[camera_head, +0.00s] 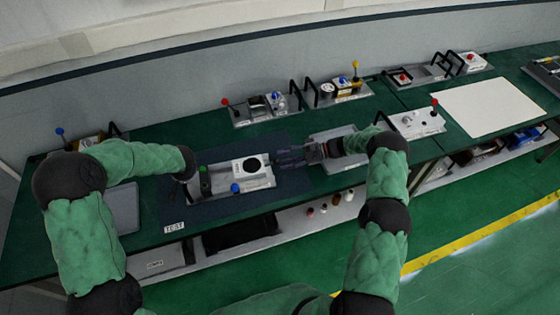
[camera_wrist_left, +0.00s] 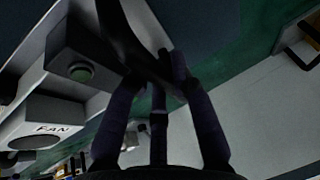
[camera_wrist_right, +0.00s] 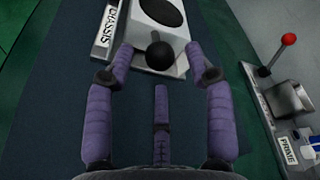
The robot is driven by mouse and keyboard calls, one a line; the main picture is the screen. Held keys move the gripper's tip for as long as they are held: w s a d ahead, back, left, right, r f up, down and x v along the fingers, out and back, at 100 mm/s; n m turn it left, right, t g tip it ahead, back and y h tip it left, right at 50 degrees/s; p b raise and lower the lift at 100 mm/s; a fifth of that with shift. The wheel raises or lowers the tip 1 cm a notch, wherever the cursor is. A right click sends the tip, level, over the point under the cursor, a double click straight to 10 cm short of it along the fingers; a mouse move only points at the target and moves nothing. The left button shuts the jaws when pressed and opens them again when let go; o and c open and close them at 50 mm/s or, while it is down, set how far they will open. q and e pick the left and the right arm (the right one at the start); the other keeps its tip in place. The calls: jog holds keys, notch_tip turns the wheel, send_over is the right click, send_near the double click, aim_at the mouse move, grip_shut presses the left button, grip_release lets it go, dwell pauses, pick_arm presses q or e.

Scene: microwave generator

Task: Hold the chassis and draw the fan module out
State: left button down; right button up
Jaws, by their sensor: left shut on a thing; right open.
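The grey chassis (camera_head: 262,184) lies on the dark mat of the green bench. The white fan module (camera_head: 243,165), with a black round opening, sits in it. My left gripper (camera_head: 187,174) is shut on the chassis's black handle (camera_wrist_left: 118,35) at its left end; the green button (camera_wrist_left: 80,71) and FAN label show beside it. My right gripper (camera_head: 279,155) is open just right of the module. In the right wrist view, the module (camera_wrist_right: 175,30) has a black ball knob (camera_wrist_right: 160,53) between the open fingertips, which do not visibly grip it.
A grey plate (camera_head: 335,140) lies right of the mat, under my right forearm. Several small panels with knobs and handles, including one with a red-tipped lever (camera_head: 240,112), line the bench's back. A white sheet (camera_head: 488,106) lies at the right.

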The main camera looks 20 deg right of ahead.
pick_arm(q)
jog(key=shift+s+f, duration=0.25)
jog(key=shift+f, duration=0.1)
pick_arm(e)
jog(key=v, duration=0.9)
jog(key=shift+s, duration=0.1)
pick_arm(q)
jog(key=c, duration=1)
grip_release()
jog(key=shift+w+a+r, duration=0.1)
jog(key=shift+w+r, duration=0.05)
jog(key=shift+w, duration=0.05)
jog(key=shift+r, duration=0.15)
jog(key=shift+r, duration=0.15)
jog(key=v, duration=1.1)
jog(key=shift+s+r, duration=0.2)
jog(key=shift+s+f, duration=0.1)
pick_arm(e)
jog(key=shift+f, duration=0.1)
